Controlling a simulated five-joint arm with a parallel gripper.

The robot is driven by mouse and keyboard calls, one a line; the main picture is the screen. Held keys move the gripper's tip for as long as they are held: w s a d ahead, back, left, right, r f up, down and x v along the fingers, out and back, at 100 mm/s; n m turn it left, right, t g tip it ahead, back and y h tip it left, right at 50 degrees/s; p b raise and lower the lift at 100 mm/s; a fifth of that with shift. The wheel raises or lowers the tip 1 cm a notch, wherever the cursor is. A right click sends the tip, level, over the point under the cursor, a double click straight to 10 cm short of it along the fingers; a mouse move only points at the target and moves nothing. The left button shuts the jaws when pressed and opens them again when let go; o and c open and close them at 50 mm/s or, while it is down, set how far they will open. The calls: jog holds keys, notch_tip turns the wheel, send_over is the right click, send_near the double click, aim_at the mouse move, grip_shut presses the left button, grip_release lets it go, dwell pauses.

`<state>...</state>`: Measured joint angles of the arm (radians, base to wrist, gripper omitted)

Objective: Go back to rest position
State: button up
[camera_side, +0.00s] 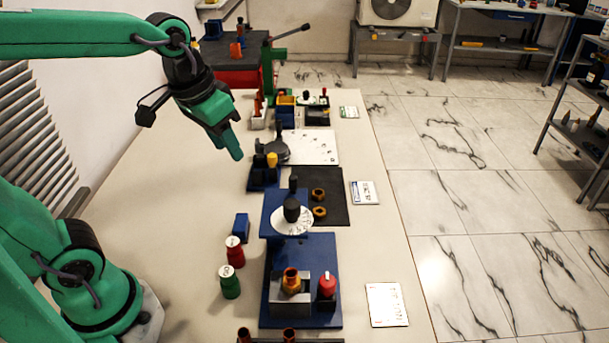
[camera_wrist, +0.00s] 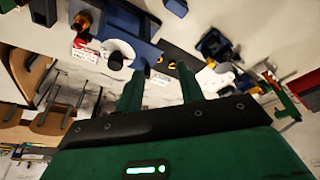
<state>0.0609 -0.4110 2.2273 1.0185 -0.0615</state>
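My gripper (camera_side: 236,154) hangs in the air over the left part of the table, pointing down and to the right in the side view. It is left of the objects on the table and clear of them. In the wrist view, its two green fingers (camera_wrist: 161,70) stand apart with nothing held between them. The table (camera_side: 165,200) below it is bare at this spot.
A blue rig with a white dial (camera_side: 293,220) stands right of my arm. Red (camera_side: 235,252) and green (camera_side: 229,282) weights stand beside it. A dark mat (camera_side: 330,205) holds brass nuts. The table's left side is clear.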

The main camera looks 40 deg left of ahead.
jog(key=s+a+f+t, duration=0.1)
jog(key=s+t, duration=0.1)
jog(key=s, duration=0.4)
jog(key=shift+s+a+f, duration=0.2)
jog(key=shift+a+f, duration=0.2)
dwell(1.3)
